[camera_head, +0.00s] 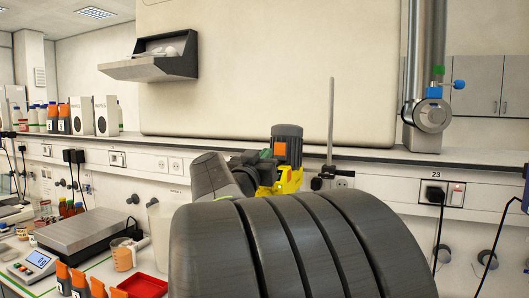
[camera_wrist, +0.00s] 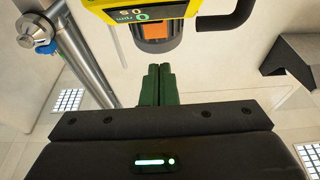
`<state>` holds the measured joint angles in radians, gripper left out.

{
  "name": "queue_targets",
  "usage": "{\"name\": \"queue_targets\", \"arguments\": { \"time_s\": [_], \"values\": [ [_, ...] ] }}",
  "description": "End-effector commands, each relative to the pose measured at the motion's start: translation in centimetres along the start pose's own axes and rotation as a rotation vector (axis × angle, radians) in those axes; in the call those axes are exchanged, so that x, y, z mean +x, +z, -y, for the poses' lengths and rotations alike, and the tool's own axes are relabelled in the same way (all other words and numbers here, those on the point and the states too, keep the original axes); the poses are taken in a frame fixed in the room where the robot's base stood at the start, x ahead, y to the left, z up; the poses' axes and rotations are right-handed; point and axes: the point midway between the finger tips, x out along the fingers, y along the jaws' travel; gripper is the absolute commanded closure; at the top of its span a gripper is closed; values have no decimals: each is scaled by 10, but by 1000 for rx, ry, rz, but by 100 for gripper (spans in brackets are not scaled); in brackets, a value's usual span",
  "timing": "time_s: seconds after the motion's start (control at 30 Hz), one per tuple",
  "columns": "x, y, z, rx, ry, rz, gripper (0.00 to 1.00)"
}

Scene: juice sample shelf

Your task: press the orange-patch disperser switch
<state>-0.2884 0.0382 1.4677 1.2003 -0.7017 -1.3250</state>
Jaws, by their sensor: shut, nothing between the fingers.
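The disperser (camera_head: 288,182) has a yellow body and a dark ribbed motor top with an orange patch (camera_head: 280,149). In the wrist view the disperser (camera_wrist: 145,10) hangs upside down at the top, with its display reading 0 and the orange patch (camera_wrist: 155,31) on its dark end. My gripper (camera_wrist: 159,66) is shut, with green fingers pressed together and empty. Its tips appear just below the motor's dark end in that picture; I cannot tell whether they touch. In the head view my gripper (camera_head: 265,154) is beside the motor, mostly behind my arm.
A metal stand rod (camera_head: 331,120) rises right of the disperser. A shelf ledge (camera_head: 390,157) runs behind. A balance (camera_head: 75,232), a beaker (camera_head: 125,255), a red tray (camera_head: 140,286) and orange-labelled bottles (camera_head: 80,284) crowd the left bench. My arm hides the middle bench.

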Motion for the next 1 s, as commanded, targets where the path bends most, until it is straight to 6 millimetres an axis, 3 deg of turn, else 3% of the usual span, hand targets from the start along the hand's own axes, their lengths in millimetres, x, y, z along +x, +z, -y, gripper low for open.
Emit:
{"name": "queue_targets", "arguments": {
  "time_s": [0.03,0.2,0.4,0.83,1.0],
  "values": [
    [-15,6,1,3,-4,-2,100],
    [-49,12,1,3,-3,-1,100],
    [-68,14,0,1,-1,-1,100],
    [-71,14,0,0,1,-1,100],
    [-61,11,0,-1,4,-1,100]
  ]
}}
